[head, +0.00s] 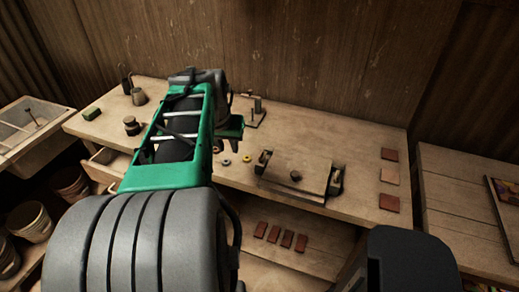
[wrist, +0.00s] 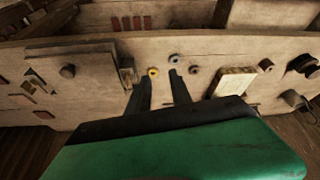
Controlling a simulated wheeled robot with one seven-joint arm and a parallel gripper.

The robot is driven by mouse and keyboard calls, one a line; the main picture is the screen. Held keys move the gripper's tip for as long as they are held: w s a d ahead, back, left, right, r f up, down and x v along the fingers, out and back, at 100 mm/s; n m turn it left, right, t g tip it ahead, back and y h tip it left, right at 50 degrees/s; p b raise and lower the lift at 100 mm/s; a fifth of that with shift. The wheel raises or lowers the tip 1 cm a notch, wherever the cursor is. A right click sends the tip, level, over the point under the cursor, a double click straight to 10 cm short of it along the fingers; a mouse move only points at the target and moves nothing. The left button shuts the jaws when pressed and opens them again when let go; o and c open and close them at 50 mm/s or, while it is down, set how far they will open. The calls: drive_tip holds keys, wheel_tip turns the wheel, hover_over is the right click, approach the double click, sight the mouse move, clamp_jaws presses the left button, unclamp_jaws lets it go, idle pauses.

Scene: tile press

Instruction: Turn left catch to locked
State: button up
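The tile press (head: 300,172) stands on the bench, its flat lid closed and topped by a dark round knob (head: 296,176). The left catch (head: 264,158) is a small dark metal part at the press's left end; it also shows in the wrist view (wrist: 127,76). Its turn position is too small to tell. The right catch (head: 336,180) is at the other end. My gripper (head: 232,128) is above the bench, left of and behind the left catch, apart from it. In the wrist view its two fingers (wrist: 160,84) are spread, with nothing between them.
Several small rings, one a yellow ring (head: 247,158), lie left of the press. Reddish tiles (head: 389,202) lie to its right, more on the shelf below (head: 281,237). A metal stand (head: 255,114) is behind. Bare bench lies behind the press.

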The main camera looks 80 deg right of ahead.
sight(261, 155)
drive_tip(key=s+d+m, duration=0.2)
drive_tip(key=s+d, duration=0.1)
drive_tip(key=s, duration=0.4)
drive_tip(key=shift+m+g, duration=0.3)
drive_tip(key=shift+g, duration=0.1)
drive_tip(key=x, duration=0.6)
drive_tip(key=shift+s+d+p, duration=0.3)
drive_tip(key=shift+d+p, duration=0.1)
drive_tip(key=shift+d+f, duration=0.2)
drive_tip(key=shift+f, duration=0.25)
drive_tip(key=shift+c, duration=0.6)
clamp_jaws()
